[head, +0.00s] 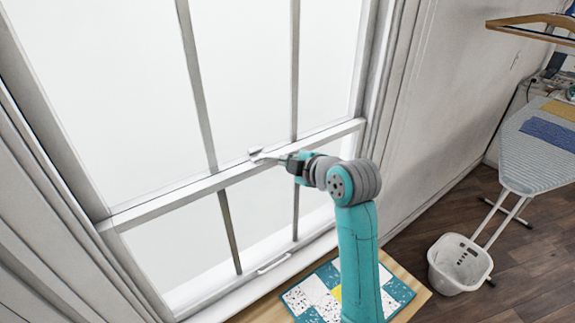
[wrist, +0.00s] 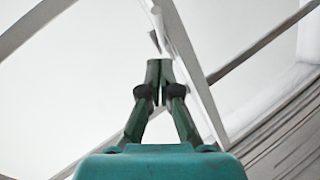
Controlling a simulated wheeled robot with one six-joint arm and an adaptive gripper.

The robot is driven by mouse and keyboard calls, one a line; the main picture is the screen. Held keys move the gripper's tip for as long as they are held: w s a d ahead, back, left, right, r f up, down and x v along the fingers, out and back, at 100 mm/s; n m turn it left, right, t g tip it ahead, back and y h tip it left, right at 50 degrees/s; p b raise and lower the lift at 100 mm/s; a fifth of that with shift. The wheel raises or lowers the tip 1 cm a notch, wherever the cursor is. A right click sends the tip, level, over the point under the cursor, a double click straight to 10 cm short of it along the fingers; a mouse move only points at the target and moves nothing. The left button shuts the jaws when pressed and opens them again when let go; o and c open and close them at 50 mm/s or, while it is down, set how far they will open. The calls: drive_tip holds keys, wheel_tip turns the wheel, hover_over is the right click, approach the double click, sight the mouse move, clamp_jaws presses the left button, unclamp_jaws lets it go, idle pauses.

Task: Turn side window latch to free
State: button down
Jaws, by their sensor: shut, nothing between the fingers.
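The window latch (head: 256,153) is a small pale piece on the meeting rail (head: 165,198) of the white sash window. My gripper (head: 284,158) is at the rail in the head view, with its tip beside the latch. In the wrist view my gripper (wrist: 159,62) has its two dark green fingers together and nothing between them. A pale, narrow part, likely the latch (wrist: 154,40), stands just beyond the fingertips. I cannot tell whether the fingertips touch it. The latch's exact angle is too small to read.
A wooden table (head: 407,297) with a patchwork quilt piece (head: 313,293) stands below the window. On the right are a white basket (head: 459,265), an ironing board (head: 540,165) and a wooden hanger (head: 530,20). The window frame and wall lie close around my arm.

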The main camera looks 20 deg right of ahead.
drive_tip(key=d+v, duration=0.1)
drive_tip(key=v, duration=0.8)
drive_tip(key=s+a+f+m+t+h, duration=0.1)
drive_tip(key=s+f+m, duration=0.4)
drive_tip(key=s+f, duration=0.5)
drive_tip(key=s+a+f+m+h, duration=0.15)
drive_tip(key=s+f+m, duration=0.4)
drive_tip(key=f, duration=0.85)
drive_tip(key=s+m, duration=0.5)
drive_tip(key=s, duration=2.4)
drive_tip(key=shift+s+a+t+h, duration=0.25)
drive_tip(key=shift+t+h, duration=0.15)
drive_tip(key=shift+h, duration=0.05)
drive_tip(key=shift+m, duration=0.25)
